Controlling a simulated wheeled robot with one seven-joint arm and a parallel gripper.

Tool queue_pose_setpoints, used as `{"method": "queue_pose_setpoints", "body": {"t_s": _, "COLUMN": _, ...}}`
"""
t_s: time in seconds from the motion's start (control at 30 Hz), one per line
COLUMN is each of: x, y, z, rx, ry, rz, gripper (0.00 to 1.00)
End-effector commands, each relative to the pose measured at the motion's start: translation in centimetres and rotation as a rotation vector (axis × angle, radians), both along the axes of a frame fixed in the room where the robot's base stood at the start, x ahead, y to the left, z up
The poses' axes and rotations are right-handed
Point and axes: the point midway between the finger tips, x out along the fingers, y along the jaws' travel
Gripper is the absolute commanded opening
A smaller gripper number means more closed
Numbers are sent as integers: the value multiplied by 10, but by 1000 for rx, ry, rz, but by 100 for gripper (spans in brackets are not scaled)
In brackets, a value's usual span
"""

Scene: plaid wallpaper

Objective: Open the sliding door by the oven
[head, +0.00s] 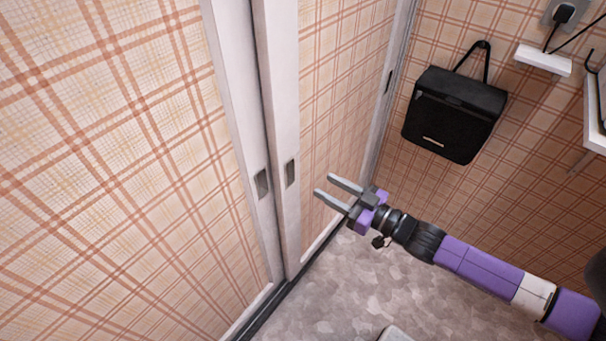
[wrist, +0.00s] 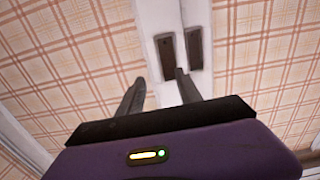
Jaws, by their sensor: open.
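The sliding door is made of two plaid-covered panels with white frames: a left panel (head: 110,150) and a right panel (head: 335,90). Their frame edges stand side by side in the head view. Each edge has a dark recessed pull, the left pull (head: 262,183) and the right pull (head: 290,173). Both pulls also show in the wrist view, at left (wrist: 166,57) and right (wrist: 194,48). My gripper (head: 324,186) is open and empty, to the right of the pulls in the head view. In the wrist view its fingertips (wrist: 160,78) appear just below the pulls; contact cannot be told.
A black bag (head: 455,113) hangs on the plaid wall at right. A floor track (head: 262,312) runs under the panels. The grey floor (head: 340,295) below my arm is mostly clear. No oven is visible.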

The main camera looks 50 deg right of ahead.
Motion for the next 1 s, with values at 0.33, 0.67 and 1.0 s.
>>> {"method": "queue_pose_setpoints", "body": {"t_s": 0.33, "x": 44, "y": -5, "z": -1, "rx": 27, "ry": -20, "rz": -7, "gripper": 42}}
{"method": "queue_pose_setpoints", "body": {"t_s": 0.67, "x": 85, "y": -5, "z": -1, "rx": 24, "ry": -18, "rz": -9, "gripper": 42}}
{"method": "queue_pose_setpoints", "body": {"t_s": 1.0, "x": 93, "y": -5, "z": -1, "rx": 23, "ry": -17, "rz": -10, "gripper": 42}}
